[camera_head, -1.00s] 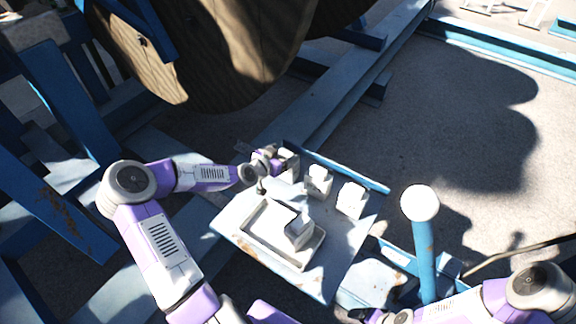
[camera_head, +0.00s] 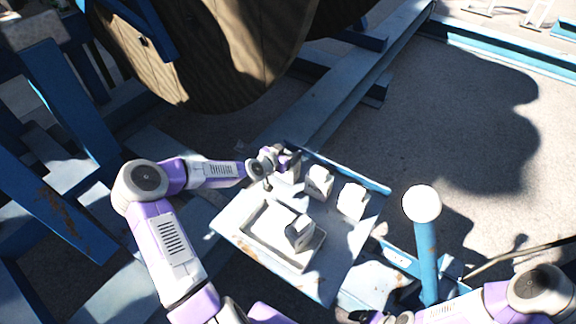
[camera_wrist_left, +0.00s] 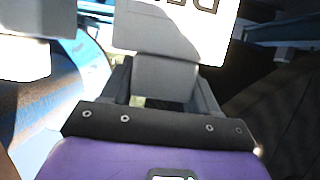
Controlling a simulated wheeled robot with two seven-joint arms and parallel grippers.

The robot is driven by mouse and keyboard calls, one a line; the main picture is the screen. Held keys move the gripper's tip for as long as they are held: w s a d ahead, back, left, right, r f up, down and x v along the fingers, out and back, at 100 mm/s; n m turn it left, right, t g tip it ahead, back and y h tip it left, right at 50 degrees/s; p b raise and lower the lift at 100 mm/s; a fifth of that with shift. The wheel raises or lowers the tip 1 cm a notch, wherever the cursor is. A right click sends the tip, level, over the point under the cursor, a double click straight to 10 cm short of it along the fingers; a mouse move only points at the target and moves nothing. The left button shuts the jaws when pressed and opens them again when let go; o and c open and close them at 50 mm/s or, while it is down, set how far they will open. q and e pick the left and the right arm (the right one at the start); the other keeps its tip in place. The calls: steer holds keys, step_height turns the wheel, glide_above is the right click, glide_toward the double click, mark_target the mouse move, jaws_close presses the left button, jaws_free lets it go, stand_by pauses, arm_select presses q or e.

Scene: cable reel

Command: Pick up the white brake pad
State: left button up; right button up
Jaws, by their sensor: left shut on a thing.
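My left gripper (camera_head: 278,160) is at the back left corner of a blue-edged table, at the leftmost of the white blocks there. That white block (camera_head: 290,173) is partly hidden by the gripper. In the left wrist view the gripper (camera_wrist_left: 165,95) is shut on a block with a grey lower part and a white upper face with dark letters (camera_wrist_left: 180,25). I take it to be the white brake pad. Whether it is clear of the table cannot be told. My right gripper (camera_head: 368,316) is barely in view at the bottom edge, and its jaws cannot be made out.
Two similar white blocks, one in the middle (camera_head: 319,182) and one to the right (camera_head: 353,200), stand along the back edge. A shallow tray (camera_head: 262,251) holds another block (camera_head: 300,233). A white-topped blue post (camera_head: 422,205) stands right of the table (camera_head: 232,222). A large wooden reel (camera_head: 225,60) is behind.

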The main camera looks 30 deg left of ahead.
arm_select(q)
steer(key=shift+r, duration=0.4)
jaws_close()
step_height(320, 180, up, 10)
steer(key=p, duration=0.2)
steer(key=shift+f+p, duration=0.25)
steer(key=shift+p, duration=0.05)
steer(key=shift+r, duration=0.15)
step_height(320, 180, up, 2)
steer(key=shift+r+p, duration=0.15)
steer(key=shift+p, duration=0.65)
